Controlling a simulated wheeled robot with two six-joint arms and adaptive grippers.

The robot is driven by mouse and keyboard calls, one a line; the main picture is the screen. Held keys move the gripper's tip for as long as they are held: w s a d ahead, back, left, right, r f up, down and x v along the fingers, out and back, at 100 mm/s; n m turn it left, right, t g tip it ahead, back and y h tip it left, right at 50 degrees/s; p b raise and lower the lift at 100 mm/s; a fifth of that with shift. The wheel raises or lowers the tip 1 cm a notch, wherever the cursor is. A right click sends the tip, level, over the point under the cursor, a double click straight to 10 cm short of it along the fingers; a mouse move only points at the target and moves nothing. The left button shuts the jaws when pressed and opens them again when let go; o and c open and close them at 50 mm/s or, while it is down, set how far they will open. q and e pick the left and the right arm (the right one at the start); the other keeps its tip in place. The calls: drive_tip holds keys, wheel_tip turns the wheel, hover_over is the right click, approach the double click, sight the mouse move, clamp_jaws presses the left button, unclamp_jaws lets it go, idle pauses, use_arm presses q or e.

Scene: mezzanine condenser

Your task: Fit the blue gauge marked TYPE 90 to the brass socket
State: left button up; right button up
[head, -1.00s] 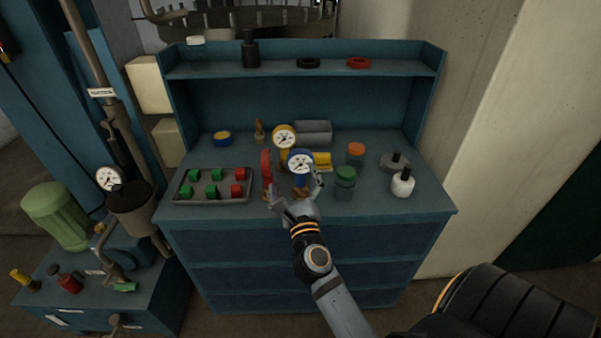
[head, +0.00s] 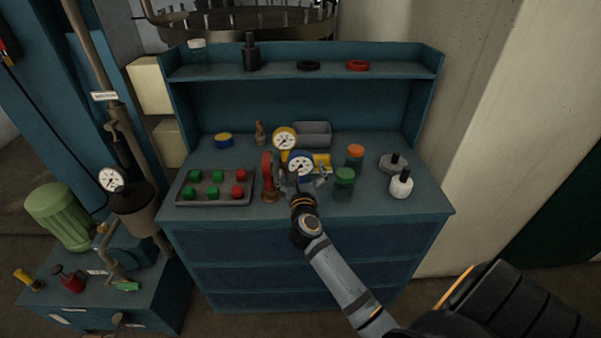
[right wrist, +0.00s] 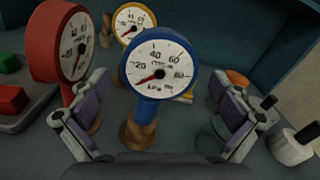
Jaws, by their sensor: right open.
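The blue gauge (head: 301,165) stands upright on the bench, dial toward me. In the right wrist view the blue gauge (right wrist: 160,70) has a white dial, a blue stem and a brownish brass-coloured base. Its TYPE marking is too small to read. My right gripper (head: 302,183) is open, with its fingers on either side of the gauge; in the right wrist view the gripper (right wrist: 160,95) shows gaps to the stem on both sides. I cannot make out the brass socket with certainty. My left gripper is not in view.
A red gauge (head: 267,167) stands close left, a yellow gauge (head: 284,139) behind. A tray of red and green blocks (head: 214,202) lies left. A pump unit with pipes (head: 130,200) and a white-dial gauge (head: 112,180) stands farther left.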

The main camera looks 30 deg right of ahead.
drive_tip(key=x, duration=0.2)
drive_tip(key=shift+w+d+f, duration=0.15)
drive_tip(key=shift+w+d, duration=0.05)
drive_tip(key=shift+w, duration=0.15)
drive_tip(key=shift+s+a, duration=0.1)
drive_tip(key=shift+c, duration=1.6)
drive_tip(key=c, duration=1.2)
